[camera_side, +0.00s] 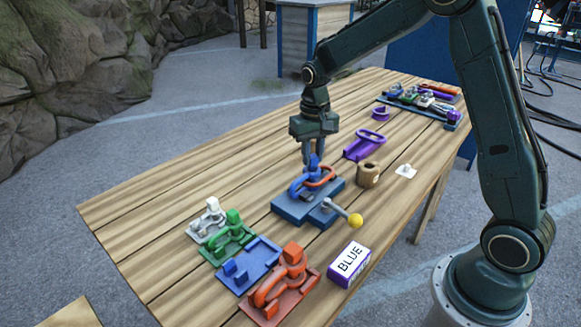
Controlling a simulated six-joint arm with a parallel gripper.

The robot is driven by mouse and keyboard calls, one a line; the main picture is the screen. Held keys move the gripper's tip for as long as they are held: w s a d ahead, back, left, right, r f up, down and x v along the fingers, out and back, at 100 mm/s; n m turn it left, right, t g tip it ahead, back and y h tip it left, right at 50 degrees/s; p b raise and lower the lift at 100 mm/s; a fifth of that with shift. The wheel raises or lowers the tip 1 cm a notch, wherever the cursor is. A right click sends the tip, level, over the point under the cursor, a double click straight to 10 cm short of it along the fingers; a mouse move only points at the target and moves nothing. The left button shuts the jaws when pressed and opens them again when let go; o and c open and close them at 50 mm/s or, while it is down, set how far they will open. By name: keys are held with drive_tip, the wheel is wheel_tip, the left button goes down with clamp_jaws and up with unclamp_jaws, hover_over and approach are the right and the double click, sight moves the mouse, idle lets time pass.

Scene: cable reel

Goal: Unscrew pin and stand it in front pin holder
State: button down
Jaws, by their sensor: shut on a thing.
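A blue vise-like fixture (290,207) with a yellow-ended lever stands mid-table. A blue shackle-like piece (297,186) sits on it beside an orange curved part (322,178). An upright blue pin (315,161) stands at the top of that piece. My gripper (314,157) points straight down and is shut on the pin's upper end. Its fingers partly hide the pin, and I cannot see its threads. A brown, hollow-topped cup (368,176) stands right of the fixture. I cannot tell which object is the front pin holder.
White (210,219), green (232,236) and orange (284,284) pieces sit at the near end, around an empty-looking blue tray (236,284). A box marked BLUE (349,265) stands nearby. A purple holder (364,146) and a crowded rack (420,103) lie farther back. The left table side is clear.

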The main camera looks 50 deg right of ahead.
drive_tip(key=shift+m, duration=0.6)
drive_tip(key=shift+r, duration=0.15)
drive_tip(key=shift+r, duration=3.3)
drive_tip(key=shift+d, duration=0.1)
drive_tip(key=s+d+f, duration=0.2)
drive_tip(key=s+d, duration=0.2)
drive_tip(key=d, duration=0.3)
drive_tip(key=s+d+f, duration=0.2)
drive_tip(key=s+d, duration=0.2)
drive_tip(key=d, duration=0.3)
drive_tip(key=shift+s+d, duration=0.35)
drive_tip(key=shift+f, duration=0.2)
drive_tip(key=shift+f, duration=2.5)
drive_tip(key=shift+f, duration=0.7)
